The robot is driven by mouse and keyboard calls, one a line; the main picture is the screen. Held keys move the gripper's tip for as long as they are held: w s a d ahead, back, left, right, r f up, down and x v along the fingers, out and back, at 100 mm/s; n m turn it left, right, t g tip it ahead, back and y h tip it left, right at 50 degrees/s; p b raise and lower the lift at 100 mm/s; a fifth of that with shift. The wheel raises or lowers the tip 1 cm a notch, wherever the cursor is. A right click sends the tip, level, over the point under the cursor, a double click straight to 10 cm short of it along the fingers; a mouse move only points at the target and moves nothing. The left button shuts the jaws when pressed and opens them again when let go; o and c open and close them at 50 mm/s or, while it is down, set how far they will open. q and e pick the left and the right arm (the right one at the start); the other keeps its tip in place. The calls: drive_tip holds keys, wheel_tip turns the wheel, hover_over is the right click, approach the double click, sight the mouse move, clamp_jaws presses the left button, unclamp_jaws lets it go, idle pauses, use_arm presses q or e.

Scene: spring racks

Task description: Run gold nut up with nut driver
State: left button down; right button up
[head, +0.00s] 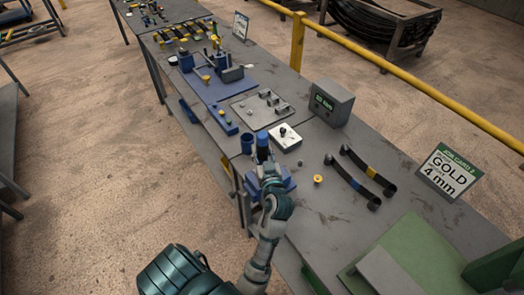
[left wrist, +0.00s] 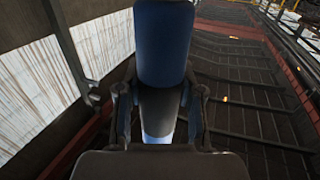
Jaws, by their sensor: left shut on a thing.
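My left gripper (head: 268,182) is shut on a blue-handled tool, which looks like the nut driver (head: 262,143). The tool stands roughly upright above the near edge of the bench. In the left wrist view the blue handle (left wrist: 163,45) sits between the two dark fingers (left wrist: 162,100). The tool's lower end is hidden. A small gold piece, perhaps the gold nut (head: 318,179), lies on the bench right of the gripper. Another yellow-gold piece (head: 205,78) shows on the blue fixture farther back. My right gripper is in neither view.
A blue cup (head: 247,143) stands beside the tool. A white box with a black knob (head: 285,137), a grey plate (head: 262,109) and a display box (head: 331,101) lie beyond. Two dark strips (head: 361,174) and a "GOLD 4 mm" card (head: 447,173) are at right. Bare bench surrounds the gold piece.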

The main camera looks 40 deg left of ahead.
sight(264, 143)
use_arm(q)
drive_tip(key=shift+f, duration=0.2)
drive_tip(key=shift+r+p, duration=2.85)
drive_tip(key=shift+r, duration=0.85)
